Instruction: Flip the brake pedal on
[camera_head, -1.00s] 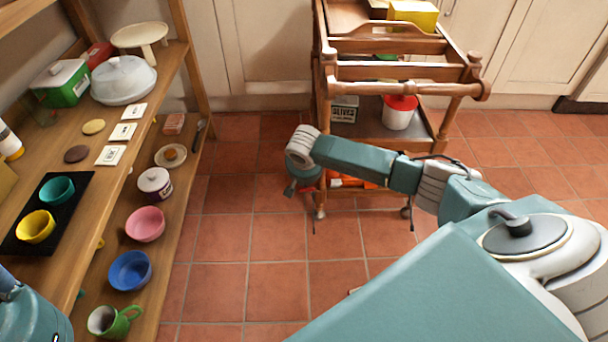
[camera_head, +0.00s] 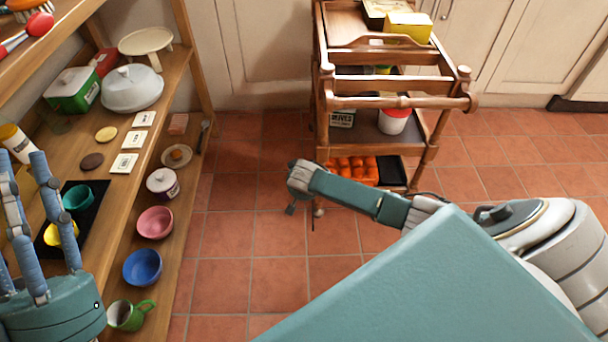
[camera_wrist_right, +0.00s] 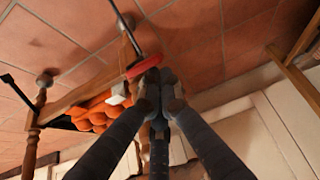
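A red bar (camera_wrist_right: 144,66), likely the brake pedal, shows by a leg of the wooden trolley (camera_head: 398,103) in the right wrist view, with a dark rod (camera_wrist_right: 121,25) beside it. The fingertips of my right gripper (camera_wrist_right: 160,82) are close together just below the red bar; whether they touch it I cannot tell. In the head view, my right gripper is mostly hidden behind its wrist, near the trolley's front left caster (camera_head: 318,212). The pedal is not clear there. My left gripper (camera_head: 24,165) is open and empty, fingers up in front of the shelf.
A wooden shelf (camera_head: 185,62) with bowls, cups and dishes stands at the left. The trolley carries a yellow box (camera_head: 408,27), a white tub (camera_head: 394,121) and orange items (camera_head: 352,169) in a black tray. Tiled floor between shelf and trolley is clear.

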